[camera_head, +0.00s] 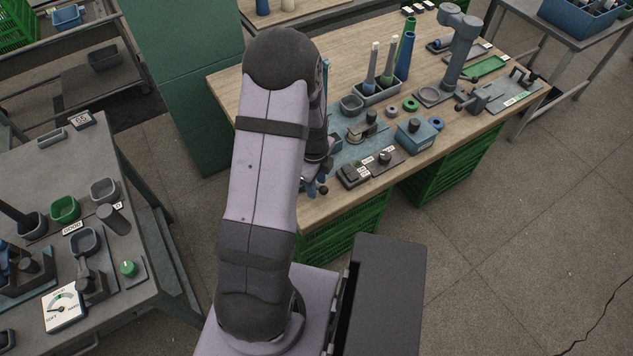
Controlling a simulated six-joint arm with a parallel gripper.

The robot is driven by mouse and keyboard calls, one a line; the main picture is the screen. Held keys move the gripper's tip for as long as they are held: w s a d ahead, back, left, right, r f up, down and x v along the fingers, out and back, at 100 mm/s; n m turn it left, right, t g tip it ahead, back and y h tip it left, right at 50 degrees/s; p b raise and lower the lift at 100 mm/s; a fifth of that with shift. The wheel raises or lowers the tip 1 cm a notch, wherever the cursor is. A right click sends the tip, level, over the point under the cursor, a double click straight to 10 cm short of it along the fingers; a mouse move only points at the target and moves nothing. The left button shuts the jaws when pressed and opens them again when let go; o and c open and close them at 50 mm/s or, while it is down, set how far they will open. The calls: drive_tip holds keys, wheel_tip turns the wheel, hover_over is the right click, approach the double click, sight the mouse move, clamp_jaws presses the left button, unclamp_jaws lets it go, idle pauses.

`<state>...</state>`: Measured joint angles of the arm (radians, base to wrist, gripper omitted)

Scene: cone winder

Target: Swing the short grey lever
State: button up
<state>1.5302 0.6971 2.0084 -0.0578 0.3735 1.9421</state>
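A short grey lever (466,103) with a rounded end sticks out to the left from a grey block (480,97) near the right end of the wooden bench. It seems to lie low and nearly level; I cannot tell its exact angle. My gripper (319,184) is at the bench's left front edge, far to the left of this lever and apart from it. My own arm hides most of the gripper, and its fingers are too small and covered to tell whether they are open or shut.
A grey post (460,50) rises behind the lever. A grey table (50,165) with other controls stands at left.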

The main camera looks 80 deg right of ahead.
wheel_tip(320, 180, up, 7)
drive_tip(key=b, duration=0.1)
drive_tip(key=shift+a+r, duration=0.2)
drive_tip(key=shift+a, duration=0.05)
idle(0.3)
idle(0.4)
